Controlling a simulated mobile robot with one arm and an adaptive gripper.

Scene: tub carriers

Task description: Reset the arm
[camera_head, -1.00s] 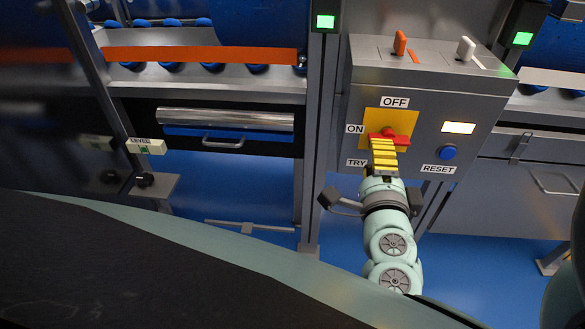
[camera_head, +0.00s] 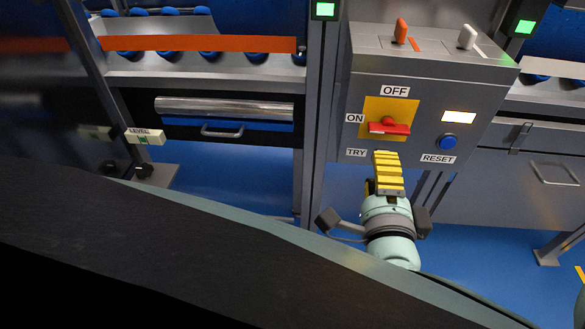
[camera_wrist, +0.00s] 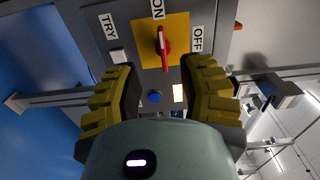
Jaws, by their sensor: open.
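My gripper (camera_head: 388,160) has yellow ribbed fingers and is in front of the grey control box (camera_head: 470,100), just below its red rotary switch (camera_head: 389,127). In the wrist view my gripper (camera_wrist: 165,85) shows its fingers spread apart with nothing between them. The red switch handle (camera_wrist: 163,48) sits on a yellow plate beyond the fingertips, apart from them. In the head view the handle lies sideways, its left end toward the ON label. OFF is above it and TRY at lower left.
A blue button (camera_head: 448,142) above the RESET label and a lit indicator (camera_head: 459,117) are right of the switch. An orange lever (camera_head: 401,31) and a white lever (camera_head: 467,37) stand on top of the box. A drawer (camera_head: 228,115) is at left.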

